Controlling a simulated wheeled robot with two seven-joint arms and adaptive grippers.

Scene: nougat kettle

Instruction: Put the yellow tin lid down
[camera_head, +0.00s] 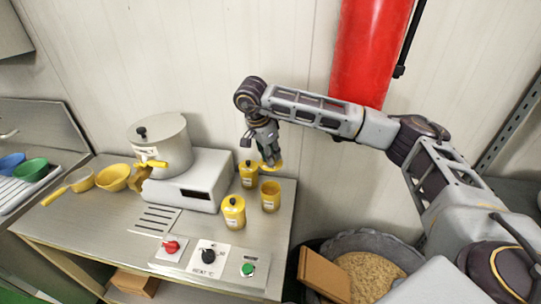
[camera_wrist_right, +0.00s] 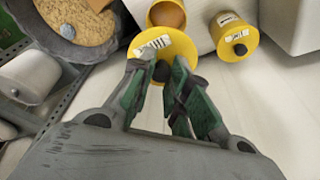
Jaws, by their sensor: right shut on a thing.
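My right gripper (camera_head: 264,152) is shut on the yellow tin lid (camera_head: 271,165) and holds it above the worktop. In the right wrist view, the gripper (camera_wrist_right: 163,72) has the lid (camera_wrist_right: 178,42) by its dark knob, with a white label on the lid's top. An open yellow tin (camera_head: 270,198) stands just below the lid; it also shows partly behind the lid in the right wrist view (camera_wrist_right: 167,14). Two lidded yellow tins stand nearby, one at the back (camera_head: 249,178) and one in front (camera_head: 234,214). My left gripper is not in view.
A lidded pot (camera_head: 164,148) stands on a white heating unit (camera_head: 192,190) to the left. A control panel (camera_head: 212,258) lies at the front. A bin of grain (camera_head: 372,274) with a brown board is beyond the worktop's right edge.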

